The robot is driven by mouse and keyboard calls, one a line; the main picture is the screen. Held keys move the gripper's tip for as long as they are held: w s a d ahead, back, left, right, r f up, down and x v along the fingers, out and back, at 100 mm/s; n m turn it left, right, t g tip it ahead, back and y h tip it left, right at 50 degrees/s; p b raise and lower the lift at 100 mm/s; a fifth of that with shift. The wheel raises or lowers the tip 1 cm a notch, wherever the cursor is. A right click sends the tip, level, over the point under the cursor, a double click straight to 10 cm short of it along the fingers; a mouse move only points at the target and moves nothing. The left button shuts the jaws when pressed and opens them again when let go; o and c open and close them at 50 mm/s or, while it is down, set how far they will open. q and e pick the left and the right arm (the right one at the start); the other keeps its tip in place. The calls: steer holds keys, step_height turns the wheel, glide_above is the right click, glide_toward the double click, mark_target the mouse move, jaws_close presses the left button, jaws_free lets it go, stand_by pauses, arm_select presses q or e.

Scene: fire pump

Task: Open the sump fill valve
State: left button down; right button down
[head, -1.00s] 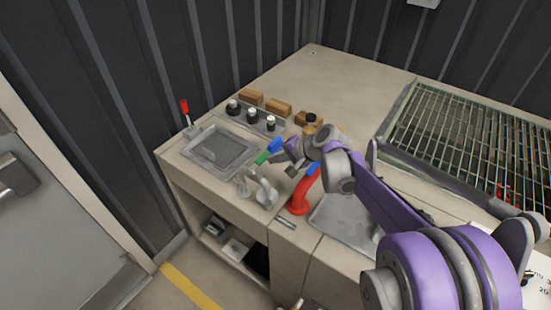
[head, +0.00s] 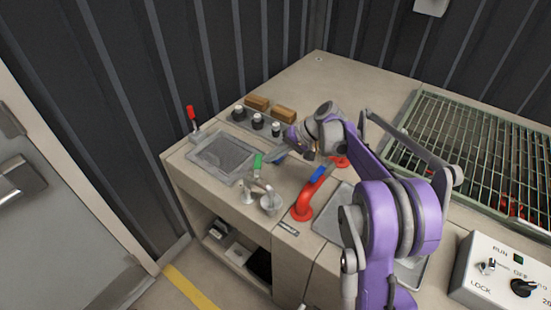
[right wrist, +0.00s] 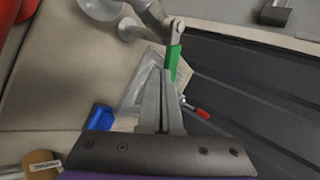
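A grey tap-like pipe (head: 268,201) stands on the counter, with a green lever handle (head: 258,160) at its back. In the right wrist view the green handle (right wrist: 174,58) is just beyond my fingertips; I cannot tell whether they touch. My right gripper (right wrist: 160,75) has its two fingers close together with nothing between them. In the head view my right gripper (head: 285,154) is right of the green handle, partly hidden by its own wrist. A red pipe (head: 304,206) with a blue handle (head: 318,174) stands to the right. No label names the sump fill valve legibly. My left gripper is out of view.
A red-handled lever (head: 191,116), a recessed grey tray (head: 225,150) and several black knobs (head: 257,121) lie at the left. Brown blocks (head: 283,115) sit behind. A green grating (head: 470,140) and a switch box (head: 500,275) are at the right.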

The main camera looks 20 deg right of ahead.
steer(key=shift+w+a+n+g+y, duration=0.15)
steer(key=shift+w+a+n+g, duration=0.35)
steer(key=shift+w+a, duration=0.4)
steer(key=shift+w+a+n+g+y, duration=0.15)
steer(key=shift+w+a+n+g, duration=0.15)
steer(key=shift+w+a+n, duration=0.6)
steer(key=shift+a+m, duration=0.3)
steer(key=shift+a, duration=0.85)
steer(key=v, duration=1)
steer(key=shift+d+r, duration=0.3)
steer(key=shift+s, duration=0.1)
